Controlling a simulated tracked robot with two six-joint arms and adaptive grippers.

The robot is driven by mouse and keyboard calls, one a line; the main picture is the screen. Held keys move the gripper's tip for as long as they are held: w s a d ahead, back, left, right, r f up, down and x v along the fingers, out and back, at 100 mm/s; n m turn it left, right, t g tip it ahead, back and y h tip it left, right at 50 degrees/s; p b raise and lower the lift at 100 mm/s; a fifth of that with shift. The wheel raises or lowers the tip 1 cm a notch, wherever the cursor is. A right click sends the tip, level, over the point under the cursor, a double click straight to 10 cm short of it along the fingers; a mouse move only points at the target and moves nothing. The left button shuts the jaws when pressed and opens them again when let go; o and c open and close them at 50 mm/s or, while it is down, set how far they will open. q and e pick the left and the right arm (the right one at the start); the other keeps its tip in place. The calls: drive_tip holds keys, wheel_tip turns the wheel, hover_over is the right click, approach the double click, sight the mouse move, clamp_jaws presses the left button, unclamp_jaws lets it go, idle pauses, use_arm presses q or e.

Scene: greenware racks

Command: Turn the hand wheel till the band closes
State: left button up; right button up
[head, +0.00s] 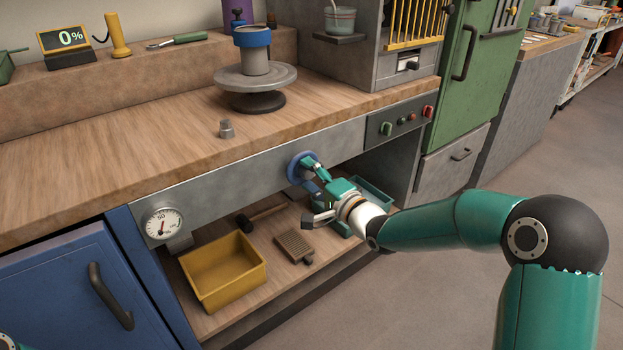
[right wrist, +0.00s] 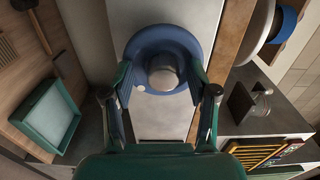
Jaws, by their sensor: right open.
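The blue hand wheel (head: 297,164) is on the grey front panel under the worktop. It also shows in the right wrist view (right wrist: 139,45), with a grey hub (right wrist: 163,72) and a small pale knob. My right gripper (head: 312,172) is at the wheel. In the right wrist view its open fingers (right wrist: 162,82) stand on either side of the hub, overlapping the rim; contact is unclear. A blue band (head: 252,37) sits around the top of a grey cylinder (head: 256,63) on a round turntable (head: 230,77). My left gripper is not seen.
A dial gauge (head: 162,225) and a switch panel (head: 402,118) flank the wheel. Below, the shelf holds a yellow bin (head: 217,280), a mallet (head: 262,217), a brush (head: 295,247) and a green tray (head: 371,194). Open floor lies right of the bench.

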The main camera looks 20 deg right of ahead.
drive_tip(key=shift+s, duration=0.1)
drive_tip(key=v, duration=1.1)
drive_tip(key=shift+s+d, duration=0.15)
drive_tip(key=shift+s, duration=0.25)
